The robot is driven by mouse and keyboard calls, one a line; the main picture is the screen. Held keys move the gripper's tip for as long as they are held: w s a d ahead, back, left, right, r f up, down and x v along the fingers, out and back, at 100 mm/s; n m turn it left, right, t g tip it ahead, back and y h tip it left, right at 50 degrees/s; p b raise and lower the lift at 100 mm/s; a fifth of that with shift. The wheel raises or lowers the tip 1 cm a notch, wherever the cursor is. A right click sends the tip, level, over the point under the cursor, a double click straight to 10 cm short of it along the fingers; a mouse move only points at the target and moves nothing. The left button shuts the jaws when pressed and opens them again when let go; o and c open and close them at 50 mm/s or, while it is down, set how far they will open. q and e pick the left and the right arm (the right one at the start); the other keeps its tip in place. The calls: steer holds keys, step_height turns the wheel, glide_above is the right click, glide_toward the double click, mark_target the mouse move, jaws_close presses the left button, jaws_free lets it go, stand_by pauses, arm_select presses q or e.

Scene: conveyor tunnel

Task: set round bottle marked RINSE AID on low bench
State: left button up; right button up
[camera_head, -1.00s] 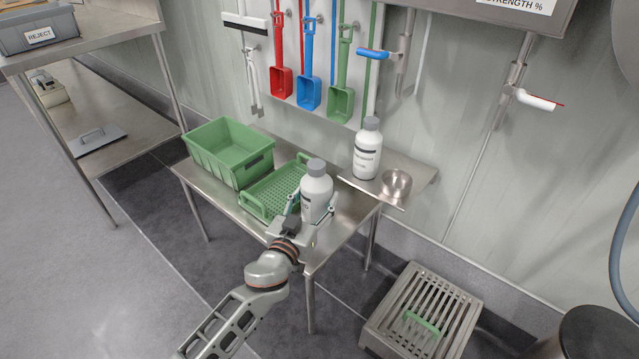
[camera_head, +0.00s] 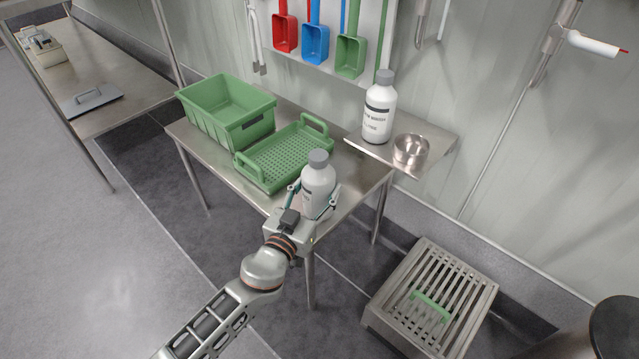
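A white round bottle with a grey cap (camera_head: 318,182) is between the fingers of my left gripper (camera_head: 313,198), which is shut on it. It is upright or nearly so, in front of the green perforated tray, over the front corner of the steel table (camera_head: 228,183). Its label is too small and partly covered to read. A similar white bottle (camera_head: 379,112) with a dark label band stands on the small wall shelf. A low slatted steel stand (camera_head: 398,312), possibly the low bench, is on the floor at lower right. My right gripper is not in view.
A green crate (camera_head: 222,112) and the green tray (camera_head: 262,172) are on the steel table. A steel cup (camera_head: 410,151) stands on the wall shelf (camera_head: 437,145). A dark round object (camera_head: 615,330) is at lower right.

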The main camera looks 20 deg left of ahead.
arm_select(q)
steer(key=shift+w+r, duration=0.15)
steer(key=shift+r, duration=0.35)
steer(key=shift+f, duration=0.1)
steer(key=shift+f, duration=0.2)
steer(key=o, duration=1.4)
steer(key=shift+f, duration=0.2)
steer(key=o, duration=0.4)
steer(key=shift+c, duration=0.2)
steer(key=shift+r, duration=0.1)
